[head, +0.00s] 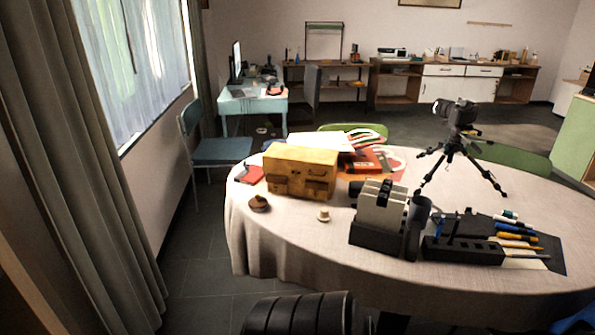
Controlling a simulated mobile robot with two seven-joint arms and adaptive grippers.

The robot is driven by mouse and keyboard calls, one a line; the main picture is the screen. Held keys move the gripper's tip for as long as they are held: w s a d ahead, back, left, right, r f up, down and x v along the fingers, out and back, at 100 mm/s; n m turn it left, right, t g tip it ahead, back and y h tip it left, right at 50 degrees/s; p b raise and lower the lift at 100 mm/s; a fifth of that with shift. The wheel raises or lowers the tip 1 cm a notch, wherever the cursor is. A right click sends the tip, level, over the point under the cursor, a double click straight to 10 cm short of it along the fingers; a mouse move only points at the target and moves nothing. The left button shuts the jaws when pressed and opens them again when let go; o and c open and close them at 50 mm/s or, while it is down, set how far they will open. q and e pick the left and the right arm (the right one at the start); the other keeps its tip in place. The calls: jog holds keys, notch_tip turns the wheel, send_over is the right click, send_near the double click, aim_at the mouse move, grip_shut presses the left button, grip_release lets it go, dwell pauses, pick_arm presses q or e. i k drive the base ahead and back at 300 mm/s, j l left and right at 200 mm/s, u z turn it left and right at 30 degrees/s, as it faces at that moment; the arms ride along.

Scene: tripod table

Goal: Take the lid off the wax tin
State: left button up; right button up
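No object can be made out for certain as the wax tin. Two small things lie near the front left edge of the round, cloth-covered table (300,236). One is a small cream, round piece (323,215); the other is a dark brown, rounded piece (259,203). Both are too small to tell whether either has a lid. Neither of my grippers can be made out, and nothing touches these two things. A black ribbed part, likely of my own arm, shows at the bottom edge.
A yellow-brown box (300,171) stands behind the small things. To the right are a grey-and-black device (381,208), a black organizer (462,250) with pens beside it, and a camera on a tripod (455,150). Bare cloth lies along the front left.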

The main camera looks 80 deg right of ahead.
aim_at(258, 202)
jog(key=z, duration=2.35)
jog(key=i+j+z, duration=0.2)
jog(key=i, duration=0.25)
